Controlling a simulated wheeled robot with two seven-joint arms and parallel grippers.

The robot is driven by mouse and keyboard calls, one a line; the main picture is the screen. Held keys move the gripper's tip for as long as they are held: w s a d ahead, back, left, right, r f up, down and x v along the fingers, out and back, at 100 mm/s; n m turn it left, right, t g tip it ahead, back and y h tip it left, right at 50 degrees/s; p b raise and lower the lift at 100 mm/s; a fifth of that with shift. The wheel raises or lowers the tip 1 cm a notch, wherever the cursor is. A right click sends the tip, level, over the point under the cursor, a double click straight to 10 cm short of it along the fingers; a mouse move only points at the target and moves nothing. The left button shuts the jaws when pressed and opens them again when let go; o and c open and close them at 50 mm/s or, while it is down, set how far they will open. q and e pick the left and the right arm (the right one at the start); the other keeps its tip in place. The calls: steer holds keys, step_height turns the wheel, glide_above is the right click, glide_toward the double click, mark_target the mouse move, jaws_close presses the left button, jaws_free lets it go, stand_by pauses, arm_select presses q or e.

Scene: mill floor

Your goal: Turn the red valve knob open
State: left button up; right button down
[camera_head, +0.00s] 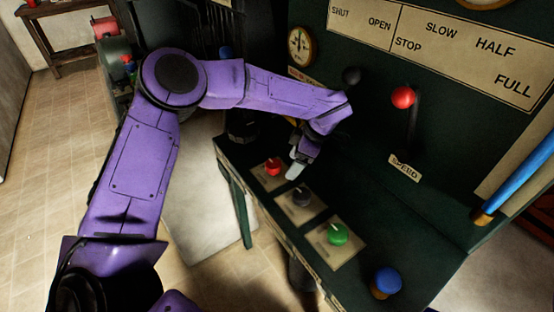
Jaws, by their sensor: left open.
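The red valve knob (274,167) sits on a pale square plate at the far left end of the green console's ledge. A light pointer mark shows on its top. My left gripper (294,171) is open and hangs just right of the red knob, between it and the dark knob, with its fingers pointing down. It looks apart from the red knob, though the exact gap is hard to tell. My purple left arm reaches in from the left above the ledge. My right gripper is not in view.
A dark knob (302,196), a green knob (338,234) and a blue button (386,282) line the ledge. A red-balled lever (402,97) and a black-balled lever (352,75) stick out from the panel behind. A blue bar (520,178) is at right. Open floor lies at left.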

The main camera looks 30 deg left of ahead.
mark_target(274, 163)
arm_select(q)
steer(key=a, duration=0.1)
steer(key=s+a, duration=0.1)
steer(key=a, duration=0.1)
steer(key=s+a+p, duration=0.1)
steer(key=a, duration=0.1)
steer(key=shift+s+f, duration=0.1)
steer(key=shift+f, duration=0.2)
steer(key=shift+a+f, duration=0.1)
steer(key=shift+f, duration=0.2)
steer(key=c, duration=1)
